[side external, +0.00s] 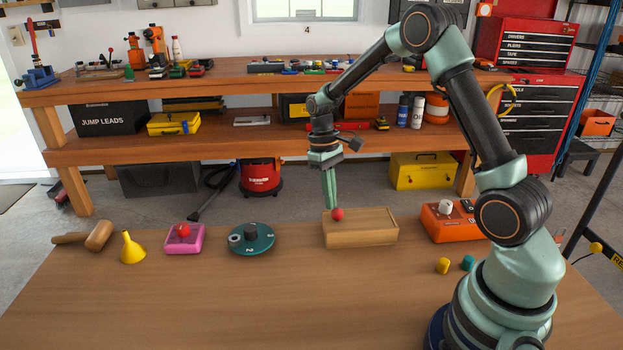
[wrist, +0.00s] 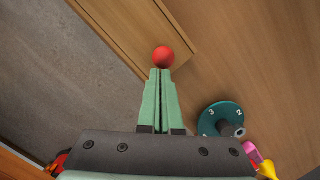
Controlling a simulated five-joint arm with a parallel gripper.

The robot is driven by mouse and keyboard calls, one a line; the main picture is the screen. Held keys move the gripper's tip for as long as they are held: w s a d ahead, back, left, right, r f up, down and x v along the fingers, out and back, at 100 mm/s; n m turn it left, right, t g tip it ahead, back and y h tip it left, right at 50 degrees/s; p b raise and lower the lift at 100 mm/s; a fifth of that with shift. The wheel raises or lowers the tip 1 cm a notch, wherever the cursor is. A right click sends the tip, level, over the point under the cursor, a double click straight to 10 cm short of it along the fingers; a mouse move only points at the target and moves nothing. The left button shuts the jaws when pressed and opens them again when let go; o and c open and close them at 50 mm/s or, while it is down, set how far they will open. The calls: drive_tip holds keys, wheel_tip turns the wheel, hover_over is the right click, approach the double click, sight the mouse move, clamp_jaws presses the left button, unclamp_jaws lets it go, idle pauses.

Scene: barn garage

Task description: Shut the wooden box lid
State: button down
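The wooden box (side external: 365,238) sits near the back edge of the workbench, right of its middle. Its top looks flat and covered; I cannot tell whether any gap is left. A red ball knob (side external: 337,214) is at the left end of the box; in the wrist view the knob (wrist: 164,57) lies just beyond my fingertips, over the corner of the box (wrist: 130,25). My gripper (side external: 331,207) points down at the box's left end, behind the knob. Its green fingers (wrist: 161,72) are together with nothing between them. I cannot tell whether the tips touch the knob.
A teal dial (side external: 250,240), a pink base with a red ball (side external: 184,240), a yellow funnel (side external: 131,248) and a mallet (side external: 98,236) stand to the left. An orange box (side external: 440,224) and two small cylinders (side external: 442,266) are right. The front bench is clear.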

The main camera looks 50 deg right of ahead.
drive_tip(key=w+r, duration=0.6)
drive_tip(key=r, duration=0.6)
drive_tip(key=s+a+r+t, duration=0.3)
drive_tip(key=s+a+r, duration=0.3)
drive_tip(key=s+r, duration=0.1)
drive_tip(key=s+a+f+t, duration=0.1)
drive_tip(key=s+a+t, duration=0.4)
drive_tip(key=s, duration=0.5)
drive_tip(key=shift+s+f+h, duration=0.2)
drive_tip(key=shift+h, duration=0.1)
